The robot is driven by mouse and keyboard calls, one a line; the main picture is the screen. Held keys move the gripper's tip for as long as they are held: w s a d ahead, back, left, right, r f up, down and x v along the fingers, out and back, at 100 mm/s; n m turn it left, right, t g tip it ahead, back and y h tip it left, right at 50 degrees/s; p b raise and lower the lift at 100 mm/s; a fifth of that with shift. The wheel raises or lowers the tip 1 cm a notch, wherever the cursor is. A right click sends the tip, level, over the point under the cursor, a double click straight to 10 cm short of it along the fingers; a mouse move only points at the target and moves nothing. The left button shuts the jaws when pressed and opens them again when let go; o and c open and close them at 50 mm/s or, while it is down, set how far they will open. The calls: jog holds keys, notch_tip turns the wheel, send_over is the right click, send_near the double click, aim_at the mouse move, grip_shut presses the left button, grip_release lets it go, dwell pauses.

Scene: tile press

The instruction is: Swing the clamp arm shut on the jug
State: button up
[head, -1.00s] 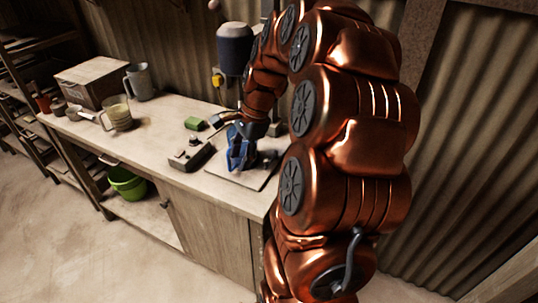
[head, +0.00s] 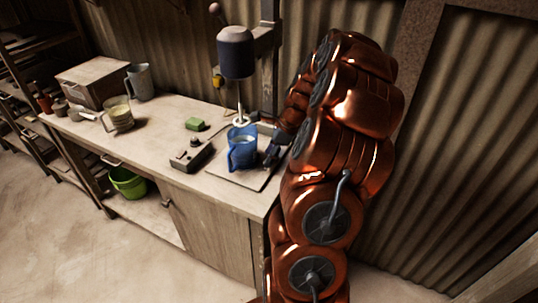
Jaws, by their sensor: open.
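The blue jug (head: 242,150) stands upright on the flat base plate (head: 225,172) of the press, below its dark head (head: 235,52) and thin spindle. Its handle points toward the left front. My gripper (head: 271,156) is just right of the jug, low over the plate, open with nothing seen in it. I cannot tell whether it touches the jug. The clamp arm cannot be made out clearly; the area right of and behind the jug is partly hidden by my gripper and arm.
A grey control box (head: 191,154) sits left of the plate, with a green block (head: 195,124) behind it.

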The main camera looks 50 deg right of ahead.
jog(key=shift+x, duration=0.75)
jog(key=shift+c, duration=0.3)
grip_shut()
